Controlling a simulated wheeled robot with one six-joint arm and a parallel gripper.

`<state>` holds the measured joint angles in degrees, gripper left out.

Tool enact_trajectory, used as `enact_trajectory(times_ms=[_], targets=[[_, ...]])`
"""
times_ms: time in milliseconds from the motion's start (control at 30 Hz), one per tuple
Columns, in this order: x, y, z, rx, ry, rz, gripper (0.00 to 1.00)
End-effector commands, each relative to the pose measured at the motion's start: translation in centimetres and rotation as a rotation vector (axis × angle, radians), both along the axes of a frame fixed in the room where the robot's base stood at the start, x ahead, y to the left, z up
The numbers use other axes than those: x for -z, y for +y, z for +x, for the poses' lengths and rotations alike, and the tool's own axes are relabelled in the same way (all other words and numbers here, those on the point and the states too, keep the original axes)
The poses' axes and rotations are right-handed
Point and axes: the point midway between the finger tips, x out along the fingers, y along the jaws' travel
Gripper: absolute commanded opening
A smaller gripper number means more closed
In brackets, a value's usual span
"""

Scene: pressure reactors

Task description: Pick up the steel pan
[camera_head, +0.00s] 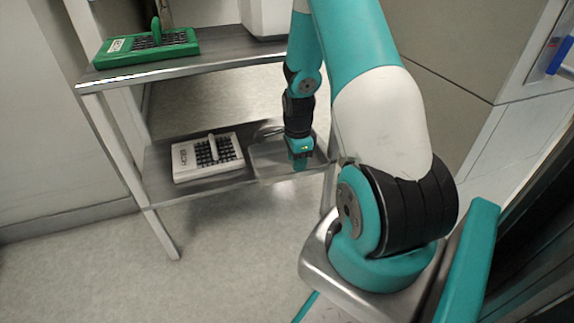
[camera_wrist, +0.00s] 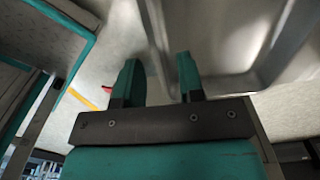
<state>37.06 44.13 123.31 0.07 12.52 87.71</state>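The steel pan (camera_head: 272,162) is a shallow grey tray on the lower shelf, at its right end. My gripper (camera_head: 300,163) points down at the pan's right part, and the arm hides some of the pan. In the wrist view the pan (camera_wrist: 225,45) fills the upper right, with its rim running down toward the fingers. My gripper (camera_wrist: 160,82) shows two teal fingers standing apart, so it is open. The near rim lies in line with the gap between the fingers. I cannot tell whether the fingers touch it.
A white rack (camera_head: 207,155) with dark slots sits left of the pan on the lower shelf (camera_head: 215,185). A green rack (camera_head: 148,48) and a white object (camera_head: 267,16) stand on the upper shelf (camera_head: 222,55), above the pan. The floor (camera_head: 230,250) in front is clear.

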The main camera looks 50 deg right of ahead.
Motion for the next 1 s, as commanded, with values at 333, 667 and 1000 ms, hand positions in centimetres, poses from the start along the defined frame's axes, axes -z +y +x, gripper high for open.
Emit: enact_trajectory(times_ms=[333,667,1000], targets=[[4.7,0.5,0.2,-0.002,0.001,0.002,0.36],[5.0,0.5,0.3,-0.004,-0.001,0.001,0.29],[5.0,0.5,0.3,-0.004,-0.001,0.001,0.0]])
